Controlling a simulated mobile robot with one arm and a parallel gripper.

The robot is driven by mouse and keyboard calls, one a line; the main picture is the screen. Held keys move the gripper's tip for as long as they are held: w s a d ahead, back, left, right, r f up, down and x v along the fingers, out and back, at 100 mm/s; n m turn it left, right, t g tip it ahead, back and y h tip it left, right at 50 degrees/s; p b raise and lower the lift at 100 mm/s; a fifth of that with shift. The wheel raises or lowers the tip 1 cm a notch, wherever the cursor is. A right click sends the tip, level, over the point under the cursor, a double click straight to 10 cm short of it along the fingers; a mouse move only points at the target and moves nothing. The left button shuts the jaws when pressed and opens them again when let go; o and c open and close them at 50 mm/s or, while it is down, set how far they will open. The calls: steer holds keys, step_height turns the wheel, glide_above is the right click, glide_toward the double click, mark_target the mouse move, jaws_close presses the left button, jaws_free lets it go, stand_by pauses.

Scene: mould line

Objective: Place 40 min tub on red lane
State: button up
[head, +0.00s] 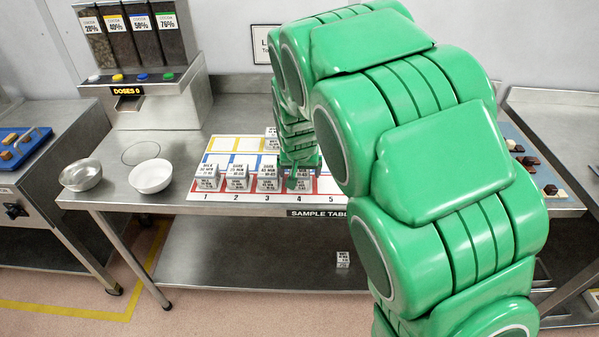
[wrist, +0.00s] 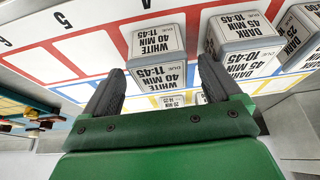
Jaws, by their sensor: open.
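The white-chocolate tub marked 40 min (wrist: 158,47) stands upright in the red front lane of the sample mat, in the column beside number 5. My gripper (wrist: 163,78) is open, with one dark finger on each side of the tub near its lower part. I cannot tell whether the fingers touch it. In the head view my gripper (head: 299,160) is over the same tub (head: 300,185), which it partly hides. The red lane (head: 322,186) is the front row, with blue and yellow rows behind it.
Other tubs stand in the red lane: a milk one (head: 208,178) and two dark ones (head: 237,179) (head: 268,180). A tub (head: 271,138) is at the back of the mat. Another (head: 343,259) is on the lower shelf. Bowls (head: 150,176) are at left.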

steer(key=v, duration=1)
steer(key=shift+r, duration=0.25)
